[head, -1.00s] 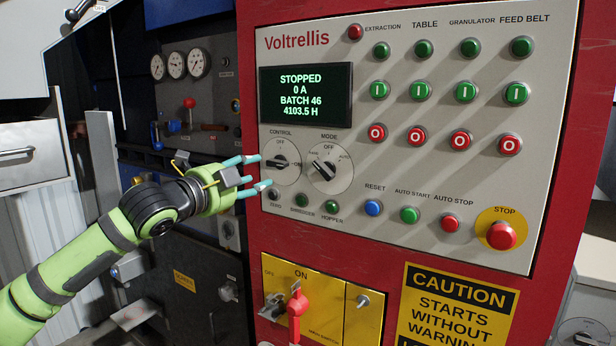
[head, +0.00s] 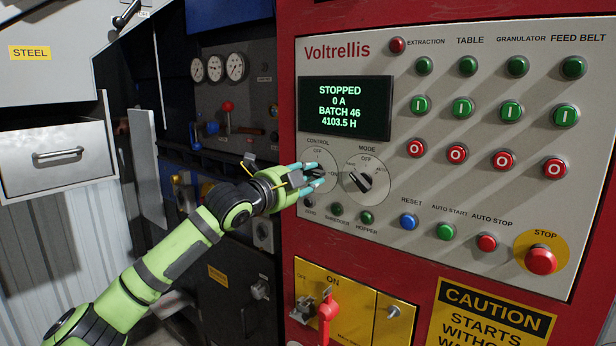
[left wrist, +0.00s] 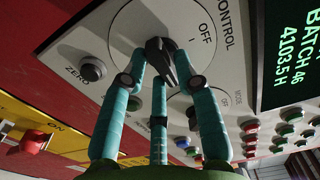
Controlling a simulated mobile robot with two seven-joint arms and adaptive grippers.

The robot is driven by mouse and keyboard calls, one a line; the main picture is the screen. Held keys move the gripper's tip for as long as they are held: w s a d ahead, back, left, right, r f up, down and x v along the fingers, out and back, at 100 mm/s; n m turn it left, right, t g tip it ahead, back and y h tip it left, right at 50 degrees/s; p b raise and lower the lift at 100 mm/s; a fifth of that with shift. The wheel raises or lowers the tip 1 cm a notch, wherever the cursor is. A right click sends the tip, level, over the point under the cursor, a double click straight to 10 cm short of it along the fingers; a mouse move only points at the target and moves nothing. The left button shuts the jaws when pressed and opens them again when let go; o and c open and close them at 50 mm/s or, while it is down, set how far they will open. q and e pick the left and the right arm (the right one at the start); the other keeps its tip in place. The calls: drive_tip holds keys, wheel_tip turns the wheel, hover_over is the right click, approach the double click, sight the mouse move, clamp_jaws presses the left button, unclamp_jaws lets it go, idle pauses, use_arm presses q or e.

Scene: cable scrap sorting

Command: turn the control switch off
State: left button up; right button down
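The control switch is a black knob on a pale round dial (head: 321,156), left of the mode switch (head: 361,181) on the grey panel. In the left wrist view the knob (left wrist: 160,52) lies between my fingertips, its handle turned away from the OFF mark, toward the ON side. My left gripper (head: 312,178) is at the dial with its teal fingers around the knob. In the left wrist view the gripper (left wrist: 160,65) looks open, with small gaps beside the knob; contact is hard to tell. The fingers partly hide the knob in the head view. My right gripper is out of view.
The display (head: 346,106) reads STOPPED, 0 A. The zero button (left wrist: 93,69) sits close to the dial. Several green and red buttons fill the panel, with a red stop button (head: 541,259) at lower right. A red-handled main switch (head: 326,310) is below.

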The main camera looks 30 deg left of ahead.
use_arm(q)
clamp_jaws()
drive_tip(key=shift+r+n+p, duration=0.15)
drive_tip(key=shift+n+p, duration=0.3)
drive_tip(key=shift+n, duration=0.25)
drive_tip(key=shift+n+p, duration=0.55)
drive_tip(key=shift+n, duration=0.55)
drive_tip(key=n+p, duration=0.1)
drive_tip(key=n, duration=0.3)
drive_tip(key=shift+d+r+n+p, duration=0.1)
drive_tip(key=shift+r+n+p, duration=0.05)
drive_tip(key=shift+n+p, duration=0.2)
drive_tip(key=n+p, duration=0.2)
drive_tip(key=n, duration=0.3)
drive_tip(key=shift+r, duration=0.1)
drive_tip(key=shift+n+p, duration=0.95)
drive_tip(key=shift+n, duration=1.4)
drive_tip(key=o, duration=0.7)
unclamp_jaws()
